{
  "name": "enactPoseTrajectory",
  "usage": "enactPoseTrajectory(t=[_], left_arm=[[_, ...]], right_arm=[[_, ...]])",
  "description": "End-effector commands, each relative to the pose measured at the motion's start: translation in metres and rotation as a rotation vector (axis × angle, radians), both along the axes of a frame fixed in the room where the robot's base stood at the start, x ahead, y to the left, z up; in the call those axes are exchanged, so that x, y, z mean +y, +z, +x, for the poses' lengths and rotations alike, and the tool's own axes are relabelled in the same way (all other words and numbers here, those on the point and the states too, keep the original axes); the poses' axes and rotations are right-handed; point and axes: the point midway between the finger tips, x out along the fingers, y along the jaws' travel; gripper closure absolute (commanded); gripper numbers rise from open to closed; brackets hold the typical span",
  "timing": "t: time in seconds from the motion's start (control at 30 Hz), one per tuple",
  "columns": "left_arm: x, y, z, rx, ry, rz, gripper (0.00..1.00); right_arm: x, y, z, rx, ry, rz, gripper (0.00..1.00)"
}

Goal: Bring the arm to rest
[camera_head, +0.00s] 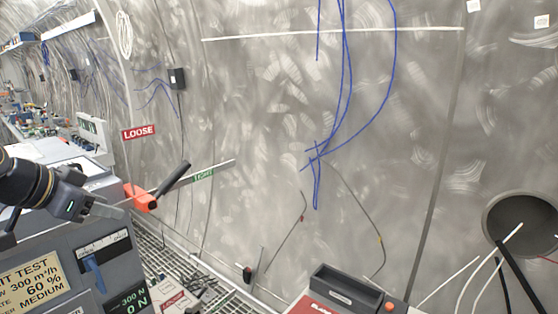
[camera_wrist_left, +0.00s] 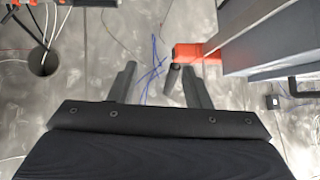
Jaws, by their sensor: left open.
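My left arm comes in from the left in the head view, and its gripper (camera_head: 112,207) is beside an orange clamp block (camera_head: 140,197). A black lever handle (camera_head: 175,179) rises from this block up and to the right. In the left wrist view my left gripper (camera_wrist_left: 158,88) has its two fingers wide apart with nothing held between them. The orange block (camera_wrist_left: 190,52) shows there beyond the right finger, with the dark handle beside that finger. I cannot tell whether they touch. My right gripper is not in view.
A grey machine (camera_head: 100,262) with gauge and display stands under my left arm. A red LOOSE label (camera_head: 138,132) and a green TIGHT label (camera_head: 204,175) flank the handle. A dark tray (camera_head: 345,288) is at bottom centre. Blue cables (camera_head: 345,90) hang on the steel wall.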

Motion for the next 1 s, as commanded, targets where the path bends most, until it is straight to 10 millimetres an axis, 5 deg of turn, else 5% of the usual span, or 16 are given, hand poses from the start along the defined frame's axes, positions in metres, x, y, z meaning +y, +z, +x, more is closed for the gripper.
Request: enactPoseTrajectory(t=[0.27,0.47,0.63,0.8,1.0], left_arm=[[-0.017,-0.024,-0.033,0.074,0.063,-0.067,0.56],[-0.039,-0.059,-0.075,0.166,0.148,-0.147,0.56],[-0.066,-0.111,-0.131,0.278,0.259,-0.234,0.56],[-0.099,-0.186,-0.200,0.411,0.403,-0.330,0.56],[-0.119,-0.238,-0.242,0.493,0.503,-0.385,0.56]], right_arm=[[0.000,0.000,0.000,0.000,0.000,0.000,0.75],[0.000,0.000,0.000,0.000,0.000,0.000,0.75],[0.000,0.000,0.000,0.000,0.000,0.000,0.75],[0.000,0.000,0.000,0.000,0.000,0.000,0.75],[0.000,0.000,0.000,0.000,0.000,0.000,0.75]])
